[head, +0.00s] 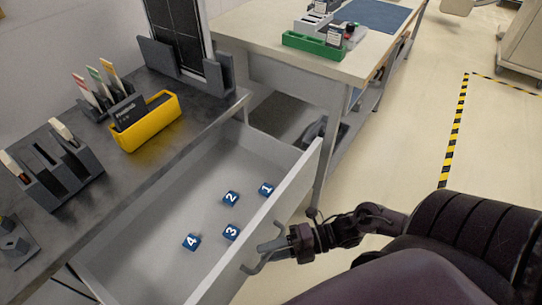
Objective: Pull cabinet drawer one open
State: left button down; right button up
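The drawer (168,215) is pulled out from under the dark-topped bench on the left, and its inside shows. Its pale front panel (305,176) faces right. A grey bar handle (252,268) sits on the outer side of that panel. My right gripper (272,246) is at the handle and overlaps its middle part. The gap between its fingers is hidden, so I cannot tell whether they are closed on the bar. My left gripper is not in view.
The bench top (125,176) holds a yellow bin (146,122), a dark slotted rack (62,172) and other holders. A second table (268,42) stands behind with a green tray (314,45). Open floor (400,130) lies right, with a striped line (455,130).

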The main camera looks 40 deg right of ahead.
jog(key=v, duration=0.7)
jog(key=shift+s+d, duration=0.2)
jog(key=shift+d, duration=0.15)
